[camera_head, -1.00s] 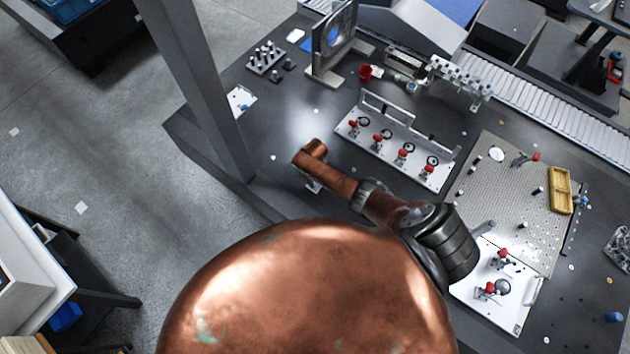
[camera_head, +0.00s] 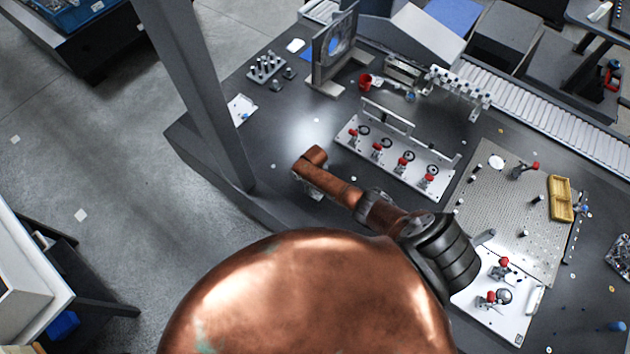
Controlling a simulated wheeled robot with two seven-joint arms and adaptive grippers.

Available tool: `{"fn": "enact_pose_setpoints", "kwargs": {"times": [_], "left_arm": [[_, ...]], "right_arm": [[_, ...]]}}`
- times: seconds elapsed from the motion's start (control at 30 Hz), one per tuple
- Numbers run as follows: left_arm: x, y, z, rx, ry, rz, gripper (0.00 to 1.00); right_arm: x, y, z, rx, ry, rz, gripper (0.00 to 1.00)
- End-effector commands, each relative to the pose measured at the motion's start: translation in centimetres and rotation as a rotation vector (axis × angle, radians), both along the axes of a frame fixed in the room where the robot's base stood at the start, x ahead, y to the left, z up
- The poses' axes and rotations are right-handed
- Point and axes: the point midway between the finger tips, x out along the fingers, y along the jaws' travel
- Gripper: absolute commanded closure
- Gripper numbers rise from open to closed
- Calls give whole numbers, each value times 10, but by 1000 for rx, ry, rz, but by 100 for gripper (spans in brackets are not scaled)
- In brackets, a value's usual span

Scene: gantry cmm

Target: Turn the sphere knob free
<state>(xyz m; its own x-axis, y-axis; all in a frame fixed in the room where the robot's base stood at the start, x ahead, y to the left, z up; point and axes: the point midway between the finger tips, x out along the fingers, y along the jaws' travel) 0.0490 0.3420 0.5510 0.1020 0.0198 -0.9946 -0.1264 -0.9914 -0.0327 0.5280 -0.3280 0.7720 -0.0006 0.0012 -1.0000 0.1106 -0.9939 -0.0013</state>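A grey ball-shaped knob (camera_head: 504,296) shows beside a red-handled clamp on a white plate (camera_head: 510,325) at the lower right. It is the only clearly round knob I can make out, and its seating is too small to tell. My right gripper (camera_head: 308,189) hangs below its copper wrist at the centre left, over the dark table and well away from this knob. The wrist hides most of it, so its fingers and anything between them cannot be made out. My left gripper is not in view.
A white fixture plate (camera_head: 400,178) with several red-handled clamps lies right of my wrist. A grey gantry post (camera_head: 205,100) stands left of my arm. Bare table (camera_head: 300,125) lies beyond the wrist.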

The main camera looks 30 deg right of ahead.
Motion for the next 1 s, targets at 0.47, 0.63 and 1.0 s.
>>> {"fn": "enact_pose_setpoints", "kwargs": {"times": [0.47, 0.63, 1.0], "left_arm": [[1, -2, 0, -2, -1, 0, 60], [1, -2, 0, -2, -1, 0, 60], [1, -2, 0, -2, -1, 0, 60]], "right_arm": [[1, -1, 80, -1, -4, 0, 64], [0, 0, 100, -1, -2, 0, 64], [0, 0, 107, -1, 0, 0, 64]]}}
